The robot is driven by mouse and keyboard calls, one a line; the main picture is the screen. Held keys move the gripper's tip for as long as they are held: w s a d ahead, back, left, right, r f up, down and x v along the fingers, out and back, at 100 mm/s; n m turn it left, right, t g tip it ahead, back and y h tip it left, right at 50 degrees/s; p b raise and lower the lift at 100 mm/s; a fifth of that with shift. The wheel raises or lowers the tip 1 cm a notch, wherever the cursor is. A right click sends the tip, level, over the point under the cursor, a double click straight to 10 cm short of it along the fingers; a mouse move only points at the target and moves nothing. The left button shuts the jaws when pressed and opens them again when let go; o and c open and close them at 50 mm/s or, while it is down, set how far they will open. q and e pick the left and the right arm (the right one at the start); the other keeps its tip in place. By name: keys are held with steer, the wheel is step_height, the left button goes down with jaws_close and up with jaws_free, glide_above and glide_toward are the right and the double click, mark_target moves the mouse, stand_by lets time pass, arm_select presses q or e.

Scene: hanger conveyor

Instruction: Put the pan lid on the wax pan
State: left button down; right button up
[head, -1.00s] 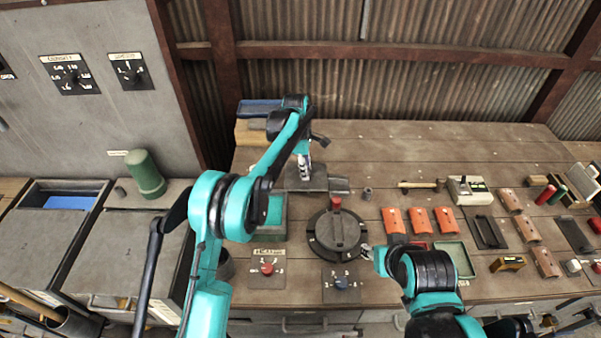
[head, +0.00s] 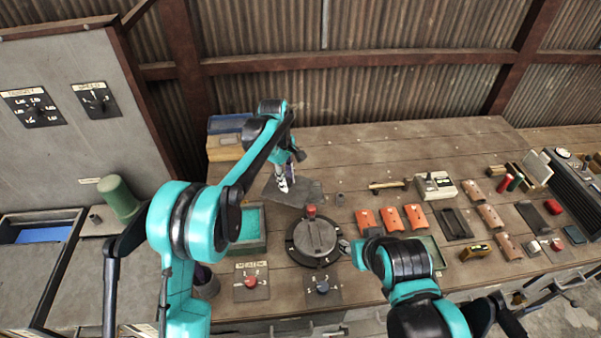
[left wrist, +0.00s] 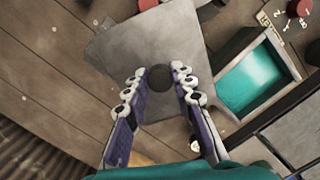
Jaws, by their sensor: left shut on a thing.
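The pan lid is a flat grey plate (head: 309,190) with a round dark knob (left wrist: 153,90). My left gripper (head: 284,182) is shut on this knob, with a finger on each side in the left wrist view (left wrist: 158,92). The wax pan (head: 262,246) is a green rectangular box with teal wax inside, open at the top. It stands on the bench nearer to me and left of the lid. In the left wrist view the wax pan (left wrist: 293,66) is right of the lid, uncovered. My right gripper (head: 345,247) is beside the round dark turntable; its fingers are unclear.
The turntable (head: 296,245) with a red knob stands right of the wax pan. Orange pieces (head: 390,219) and a hammer (head: 388,185) lie further right. A blue-topped block (head: 226,124) is behind.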

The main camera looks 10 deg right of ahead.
arm_select(q)
steer(key=s+a+r+m+y+p, duration=0.1)
steer(key=s+a+m+p, duration=0.25)
steer(key=a+m, duration=0.3)
steer(key=s+a+r+m+p, duration=0.2)
steer(key=s+a+m+p, duration=0.1)
steer(key=s+a+m, duration=0.4)
steer(key=shift+n+g, duration=0.3)
steer(key=shift+n, duration=0.15)
steer(key=shift+w+a+f+b, duration=0.2)
steer(key=shift+w+f+b, duration=0.25)
steer(key=shift+f, duration=0.45)
steer(key=shift+w+a+f+b, duration=0.2)
steer(key=shift+w+f+b, duration=0.1)
steer(key=shift+f+b, duration=0.45)
steer(key=shift+w+a+f+b, duration=0.2)
steer(key=shift+w+f+b, duration=0.2)
steer(key=shift+f, duration=0.6)
steer(key=shift+f+b, duration=0.3)
steer(key=shift+f, duration=0.15)
arm_select(e)
steer(key=shift+r, duration=1.75)
arm_select(q)
steer(key=shift+f+b, duration=0.8)
steer(key=shift+b, duration=0.05)
arm_select(e)
steer(key=shift+f, duration=0.85)
arm_select(q)
steer(key=c, duration=1.5)
jaws_free()
